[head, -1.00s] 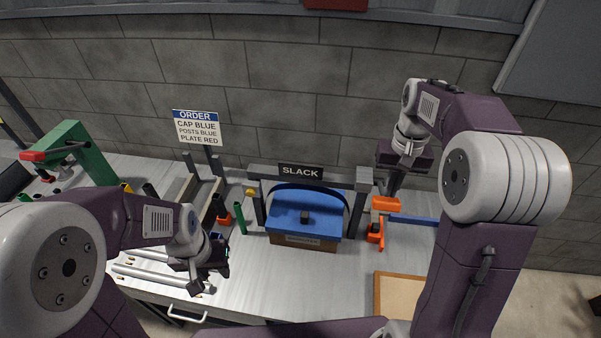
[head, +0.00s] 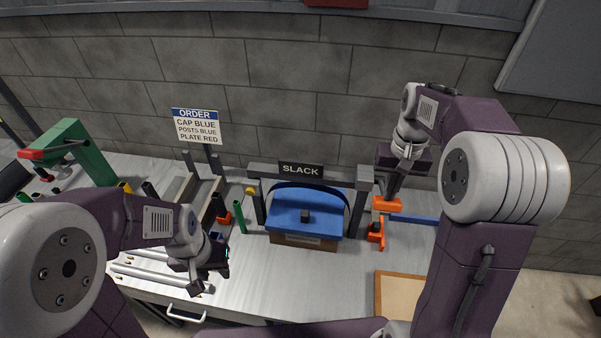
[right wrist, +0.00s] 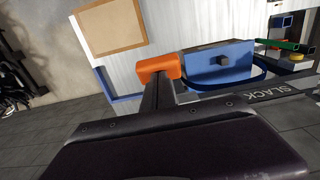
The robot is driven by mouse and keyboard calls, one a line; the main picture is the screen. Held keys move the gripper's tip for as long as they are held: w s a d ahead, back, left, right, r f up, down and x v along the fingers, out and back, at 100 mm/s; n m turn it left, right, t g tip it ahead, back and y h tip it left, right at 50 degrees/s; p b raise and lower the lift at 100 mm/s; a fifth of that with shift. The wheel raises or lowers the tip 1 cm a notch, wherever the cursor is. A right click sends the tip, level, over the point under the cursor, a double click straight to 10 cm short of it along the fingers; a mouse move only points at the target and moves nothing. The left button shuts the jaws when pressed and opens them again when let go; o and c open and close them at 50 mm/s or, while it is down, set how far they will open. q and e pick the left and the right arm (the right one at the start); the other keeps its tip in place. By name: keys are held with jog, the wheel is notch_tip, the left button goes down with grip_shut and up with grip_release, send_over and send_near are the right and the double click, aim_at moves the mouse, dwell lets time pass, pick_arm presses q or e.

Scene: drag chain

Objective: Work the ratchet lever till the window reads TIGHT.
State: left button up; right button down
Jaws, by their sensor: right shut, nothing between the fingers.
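The window (head: 300,170) on the grey frame (head: 362,178) reads SLACK. Below it sits a box with a blue lid (head: 290,214), with a dark strap arching behind it. The orange ratchet lever (head: 386,204) stands at the right post of the frame, with another orange part (head: 376,236) below it. My right gripper (head: 391,194) is shut and empty, its fingertips right at the lever. In the right wrist view the lever's orange end (right wrist: 160,66) is at the fingertips; contact cannot be told. My left gripper (head: 222,256) hangs over the left of the bench, its jaw opening unclear.
A blue strip (head: 414,221) runs right of the lever. A brown-framed board (head: 400,295) lies at the front right. An order sign (head: 197,127), a green stand (head: 85,150) and several small parts are at the left. The bench before the box is clear.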

aim_at(386, 209)
jog(key=shift+f, duration=0.65)
jog(key=shift+b, duration=0.3)
jog(key=shift+s+a+f+b, duration=0.1)
jog(key=shift+s+f+b, duration=0.15)
jog(key=shift+f+b, duration=0.4)
jog(key=shift+s+f+b, duration=0.25)
jog(key=shift+f+b, duration=0.3)
jog(key=shift+f, duration=0.15)
jog(key=shift+r, duration=0.1)
jog(key=shift+s+f+b, duration=0.2)
jog(key=shift+f+b, duration=0.6)
jog(key=shift+f, duration=0.2)
notch_tip(386, 209, up, 14)
jog(key=p, duration=1.4)
jog(key=shift+r, duration=0.2)
